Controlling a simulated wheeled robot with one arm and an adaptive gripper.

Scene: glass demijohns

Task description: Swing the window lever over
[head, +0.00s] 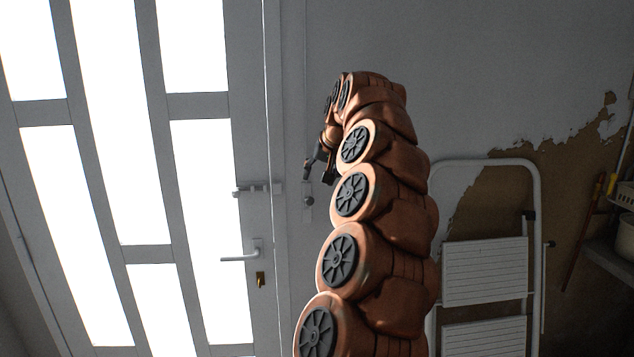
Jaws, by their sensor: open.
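A white lever handle (240,256) juts left from the glazed door (180,110), with a brass keyhole plate below it. My gripper (318,173) is open, its dark fingers pointing down, up and to the right of this handle and apart from it. A small pale plate with a dark knob (308,203) sits on the frame just below the fingers. I cannot tell whether the fingers touch it, or which fitting is the window lever. Nothing shows between the fingers. My arm hides part of the wall behind it.
A white sliding bolt (258,190) crosses the door edge above the handle. A white folding stepladder (486,270) leans against the peeling wall on the right. A shelf (608,258) with baskets stands at the far right. The space before the door's panes looks clear.

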